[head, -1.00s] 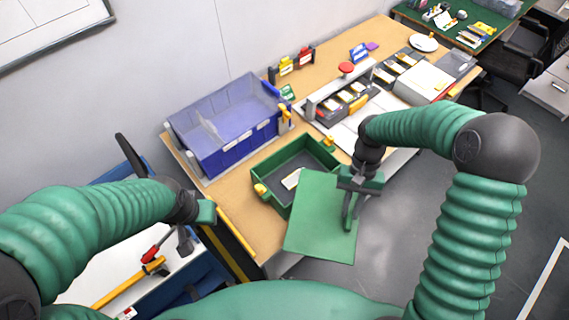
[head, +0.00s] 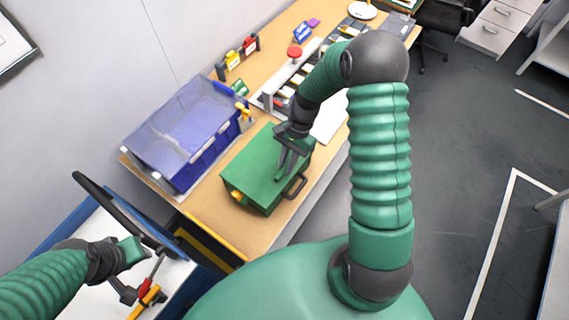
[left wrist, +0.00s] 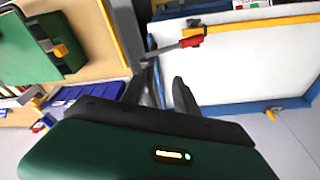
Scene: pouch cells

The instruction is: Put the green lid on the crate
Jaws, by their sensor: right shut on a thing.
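The green lid (head: 262,160) lies flat over the top of the green crate (head: 262,205) on the wooden bench and hides its inside. Whether it is fully seated I cannot tell. My right gripper (head: 283,176) is shut on the lid near its right side. The crate has a dark handle (head: 296,187) and a yellow latch (head: 237,197) on its near side. In the left wrist view the green lid and crate (left wrist: 38,50) show at the upper left. My left gripper (head: 140,278) is open and empty over the white-topped cart, away from the crate; its dark fingers also show in the left wrist view (left wrist: 162,92).
A blue bin with a clear cover (head: 185,125) stands just left of the crate. A rack with a red button (head: 294,52) is behind it. A red-and-yellow tool (head: 150,292) lies on the white cart (head: 85,240). Floor at right is open.

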